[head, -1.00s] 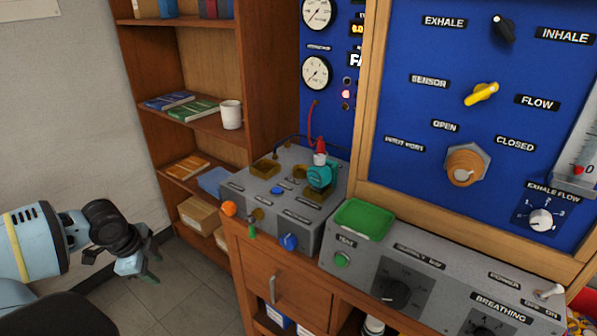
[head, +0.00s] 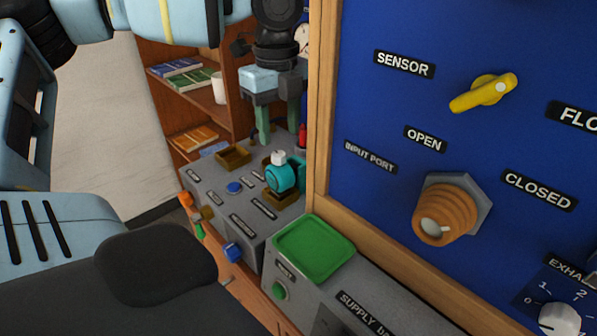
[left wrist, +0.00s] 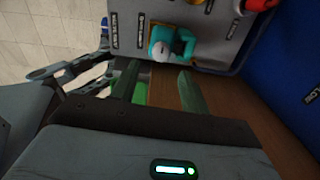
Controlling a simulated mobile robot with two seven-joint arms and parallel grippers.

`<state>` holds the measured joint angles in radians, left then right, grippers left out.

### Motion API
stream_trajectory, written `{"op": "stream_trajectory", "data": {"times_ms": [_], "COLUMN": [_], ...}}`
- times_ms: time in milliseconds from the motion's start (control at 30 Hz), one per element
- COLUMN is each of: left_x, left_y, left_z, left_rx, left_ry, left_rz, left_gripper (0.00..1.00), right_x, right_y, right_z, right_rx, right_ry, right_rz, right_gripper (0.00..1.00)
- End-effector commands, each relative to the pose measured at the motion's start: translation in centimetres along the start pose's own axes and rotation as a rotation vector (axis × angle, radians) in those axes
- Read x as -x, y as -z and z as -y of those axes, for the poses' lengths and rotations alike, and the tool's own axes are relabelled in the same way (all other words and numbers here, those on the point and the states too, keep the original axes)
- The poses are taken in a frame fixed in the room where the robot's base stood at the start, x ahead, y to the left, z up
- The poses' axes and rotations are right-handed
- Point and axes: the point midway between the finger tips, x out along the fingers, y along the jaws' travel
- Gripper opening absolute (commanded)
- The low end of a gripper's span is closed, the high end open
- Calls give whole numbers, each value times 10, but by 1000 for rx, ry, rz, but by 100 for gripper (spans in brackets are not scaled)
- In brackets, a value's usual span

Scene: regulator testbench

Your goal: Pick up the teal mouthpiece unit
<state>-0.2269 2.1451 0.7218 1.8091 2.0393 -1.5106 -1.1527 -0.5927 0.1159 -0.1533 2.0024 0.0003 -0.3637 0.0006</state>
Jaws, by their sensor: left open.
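The teal mouthpiece unit (head: 281,177) with its white cap sits in a brown holder on top of the grey console. In the left wrist view the teal unit (left wrist: 180,45) lies just beyond the fingertips. My left gripper (head: 279,138) points down above the console, its two green fingers apart and empty. It hangs above and behind the unit in the head view, not touching it. In the left wrist view the gripper (left wrist: 157,80) shows a clear gap between its fingers. My right gripper is not in view.
The blue panel with its wooden frame (head: 321,120) rises close to the right of the unit. A green tray (head: 314,247) sits on the lower grey box in front. An empty brown holder (head: 233,156) is on the console. A shelf with books and a white mug (head: 218,88) stands behind.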

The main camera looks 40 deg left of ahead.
Motion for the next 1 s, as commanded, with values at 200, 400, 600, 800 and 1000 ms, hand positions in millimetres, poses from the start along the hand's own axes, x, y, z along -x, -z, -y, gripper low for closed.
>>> {"op": "stream_trajectory", "data": {"times_ms": [200,400,600,800,1000], "left_x": [-10,-27,-35,-62,-78], "left_y": [-1,-1,-3,-6,-6], "left_z": [0,0,1,3,4], "left_rx": [2,2,3,3,5], "left_ry": [0,1,0,0,2], "left_rz": [-1,-2,-1,-1,-1], "left_gripper": [45,45,45,45,45], "right_x": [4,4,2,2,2], "right_y": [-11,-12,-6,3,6], "right_z": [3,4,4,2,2], "right_rx": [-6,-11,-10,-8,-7], "right_ry": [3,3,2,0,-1], "right_rz": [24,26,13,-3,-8], "right_gripper": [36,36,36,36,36]}}
